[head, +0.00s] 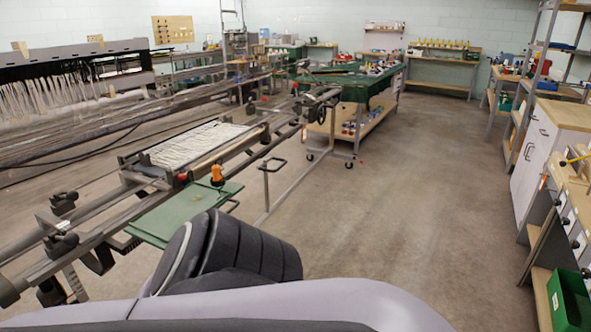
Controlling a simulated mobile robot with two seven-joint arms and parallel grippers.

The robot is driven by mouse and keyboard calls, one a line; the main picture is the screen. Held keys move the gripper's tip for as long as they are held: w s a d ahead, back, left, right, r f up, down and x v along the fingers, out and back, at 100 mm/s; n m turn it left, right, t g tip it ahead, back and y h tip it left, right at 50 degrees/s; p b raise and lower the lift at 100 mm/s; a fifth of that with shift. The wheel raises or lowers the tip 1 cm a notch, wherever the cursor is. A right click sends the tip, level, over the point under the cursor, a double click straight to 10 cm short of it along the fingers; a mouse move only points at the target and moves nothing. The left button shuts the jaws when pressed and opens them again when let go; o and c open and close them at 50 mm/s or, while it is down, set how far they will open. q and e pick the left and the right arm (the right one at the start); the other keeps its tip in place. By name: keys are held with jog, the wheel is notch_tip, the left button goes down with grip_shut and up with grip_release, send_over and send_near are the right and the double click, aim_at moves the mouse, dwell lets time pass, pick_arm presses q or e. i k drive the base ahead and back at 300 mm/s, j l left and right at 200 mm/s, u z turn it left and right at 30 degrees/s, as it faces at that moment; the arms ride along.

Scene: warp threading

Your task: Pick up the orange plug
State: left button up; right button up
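The orange plug (217,174) stands upright on a green tray (180,214) fixed beside the loom frame at left centre. It has a dark base or band at its lower end. My arm, with dark ribbed padding and a pale grey shell, fills the bottom of the head view, close in front of the green tray. Neither of my grippers shows in this view. Nothing is seen touching the plug.
Long metal loom rails (62,250) with black clamps run along the left, beside the tray. A frame of white threads (205,143) lies behind the plug. A green bin (570,300) and white cabinets (535,150) stand at right. The middle floor is clear.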

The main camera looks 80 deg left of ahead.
aim_at(215, 169)
jog(key=l+u, duration=0.15)
jog(key=u, duration=4.5)
jog(key=l+u, duration=0.15)
jog(key=l, duration=0.9)
jog(key=k, duration=0.05)
